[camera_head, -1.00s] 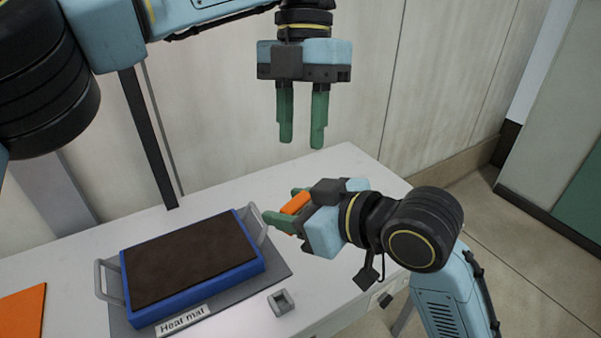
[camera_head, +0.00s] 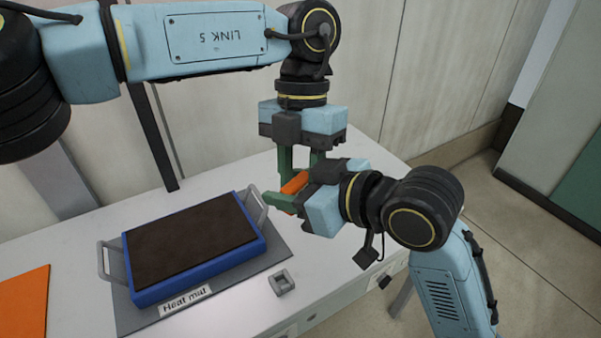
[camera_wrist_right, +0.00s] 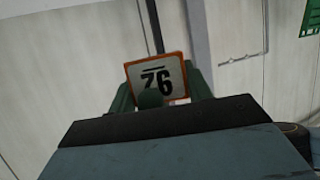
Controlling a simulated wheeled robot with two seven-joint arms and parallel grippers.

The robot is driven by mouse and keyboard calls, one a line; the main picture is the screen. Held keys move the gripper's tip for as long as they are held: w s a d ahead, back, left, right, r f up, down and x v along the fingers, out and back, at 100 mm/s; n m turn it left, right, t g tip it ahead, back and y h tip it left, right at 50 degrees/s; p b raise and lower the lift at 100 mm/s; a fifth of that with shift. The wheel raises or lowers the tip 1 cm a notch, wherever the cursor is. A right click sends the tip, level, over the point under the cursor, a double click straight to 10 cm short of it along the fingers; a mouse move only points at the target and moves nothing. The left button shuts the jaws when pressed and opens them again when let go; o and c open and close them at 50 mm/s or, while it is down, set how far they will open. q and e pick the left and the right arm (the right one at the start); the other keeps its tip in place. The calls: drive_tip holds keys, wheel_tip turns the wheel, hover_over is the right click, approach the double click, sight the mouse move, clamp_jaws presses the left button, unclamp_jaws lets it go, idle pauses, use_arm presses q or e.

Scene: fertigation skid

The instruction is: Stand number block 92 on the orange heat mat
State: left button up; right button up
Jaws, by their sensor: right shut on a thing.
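My right gripper (camera_head: 287,190) is shut on an orange-edged number block (camera_head: 294,184) above the table's right part. In the right wrist view the block (camera_wrist_right: 172,72) shows a pale face with dark digits that look like 92 upside down. A green finger covers part of its lower edge. My left gripper (camera_head: 300,160) points down right beside the block, its fingers apart. Their tips are hidden behind the block and right gripper, so contact is unclear. A flat orange mat (camera_head: 24,302) lies at the table's left, cut off by the picture edge.
A blue tray (camera_head: 200,277) with a dark brown top and grey handles sits on a grey plate (camera_head: 285,252) labelled "Heat mat" (camera_head: 185,300). A small grey square holder (camera_head: 282,284) stands near the front edge. A wall rises behind the table.

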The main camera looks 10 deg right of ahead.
use_arm(q)
drive_tip(key=c, duration=0.7)
clamp_jaws()
use_arm(e)
drive_tip(key=o, duration=1)
drive_tip(key=shift+f, duration=0.1)
